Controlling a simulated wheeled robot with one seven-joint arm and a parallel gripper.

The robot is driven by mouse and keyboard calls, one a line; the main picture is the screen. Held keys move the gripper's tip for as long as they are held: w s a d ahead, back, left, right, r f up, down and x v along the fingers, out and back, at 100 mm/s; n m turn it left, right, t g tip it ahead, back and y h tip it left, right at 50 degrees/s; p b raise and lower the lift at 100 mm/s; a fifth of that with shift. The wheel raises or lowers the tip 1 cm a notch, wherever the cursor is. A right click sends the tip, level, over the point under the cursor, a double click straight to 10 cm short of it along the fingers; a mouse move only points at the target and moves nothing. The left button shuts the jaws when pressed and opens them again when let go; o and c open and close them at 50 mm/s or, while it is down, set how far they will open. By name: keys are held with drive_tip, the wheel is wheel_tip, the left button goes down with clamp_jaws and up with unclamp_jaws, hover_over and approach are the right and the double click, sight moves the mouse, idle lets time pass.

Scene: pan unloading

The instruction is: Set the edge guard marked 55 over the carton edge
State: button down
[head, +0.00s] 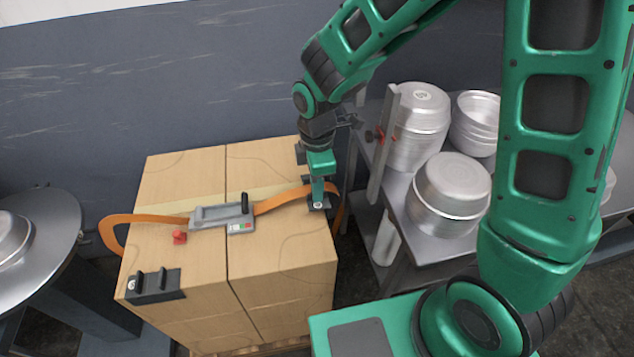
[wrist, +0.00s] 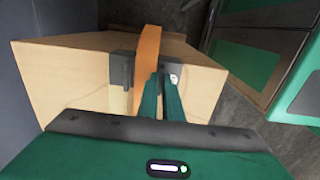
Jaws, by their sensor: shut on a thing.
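A dark edge guard (head: 318,206) with a round pale mark sits at the right top edge of the carton stack (head: 280,245); its number is too small to read. My gripper (head: 318,190) points down and is shut on it. In the wrist view the fingers (wrist: 161,98) close beside the marked dark part (wrist: 175,70). The orange strap (head: 285,201) runs over the edge there, and another dark part (wrist: 122,70) shows on its other side. I cannot tell if both parts are one guard. A second edge guard (head: 155,286), with two ridges, lies at the front left edge.
A grey strap tensioner (head: 222,216) with a black handle and a small red piece (head: 179,238) lie on the cartons. A metal table (head: 408,222) with stacked pans (head: 452,190) stands close to the right. A round table (head: 55,232) is at the left.

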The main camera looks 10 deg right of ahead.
drive_tip(key=shift+f, duration=2.1)
drive_tip(key=c, duration=1.8)
unclamp_jaws()
drive_tip(key=shift+c, duration=0.2)
wheel_tip(320, 180, up, 11)
drive_tip(key=shift+f, duration=0.2)
